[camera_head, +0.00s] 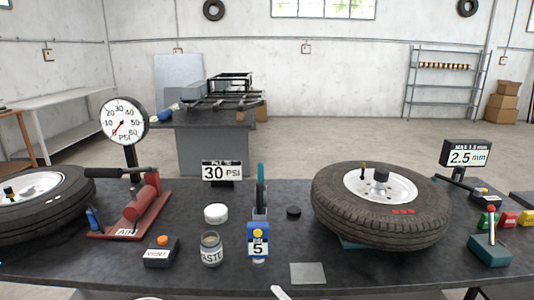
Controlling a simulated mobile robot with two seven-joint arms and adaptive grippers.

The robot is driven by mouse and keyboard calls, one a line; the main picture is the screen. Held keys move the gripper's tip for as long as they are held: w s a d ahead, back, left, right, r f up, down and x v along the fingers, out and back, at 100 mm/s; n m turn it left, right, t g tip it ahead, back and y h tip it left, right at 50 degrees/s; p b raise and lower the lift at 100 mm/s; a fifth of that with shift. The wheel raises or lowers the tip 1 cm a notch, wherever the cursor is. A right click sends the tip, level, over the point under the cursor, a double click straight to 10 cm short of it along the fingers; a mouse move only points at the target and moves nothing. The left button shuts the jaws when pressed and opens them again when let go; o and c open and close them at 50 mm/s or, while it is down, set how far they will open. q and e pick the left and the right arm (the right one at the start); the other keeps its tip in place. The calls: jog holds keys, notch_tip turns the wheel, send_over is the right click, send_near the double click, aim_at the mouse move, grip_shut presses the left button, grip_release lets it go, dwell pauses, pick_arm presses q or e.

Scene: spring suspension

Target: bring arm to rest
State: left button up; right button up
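Neither of my grippers can be made out in the head view. Small pale pieces cut off at the bottom edge, near the middle and left of it, are too little to identify. The dark workbench (335,274) spans the view. A tyre on a white rim (383,232) lies flat at the right, over a teal base mostly hidden under it. Another tyre (50,220) lies at the left, cut off by the edge. A red air pump (145,205) with a black handle stands beside it, below a round PSI gauge (124,121).
Mid-bench stand a "30 PSI" sign (222,171), white lid (216,213), paste jar (211,250), blue "5" holder (258,243), black puck (293,212) and grey plate (308,273). A vent box (161,253) is left; a 2.5 mm display (467,154) and teal block (489,249) are right.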

jog(key=s+d+f+m+g+h, duration=0.2)
jog(key=s+d+f+m+h, duration=0.2)
jog(key=s+d+f, duration=0.5)
jog(key=s+d+f+m+g+h+p, duration=0.1)
jog(key=s+d+f+m+g+h, duration=0.2)
jog(key=f, duration=1.1)
jog(key=s+d+m+h, duration=0.2)
jog(key=s+d+m, duration=0.3)
jog(key=s+d, duration=0.1)
jog(key=shift+d+m+g, duration=0.3)
jog(key=shift+d, duration=0.55)
jog(key=shift+f, duration=0.1)
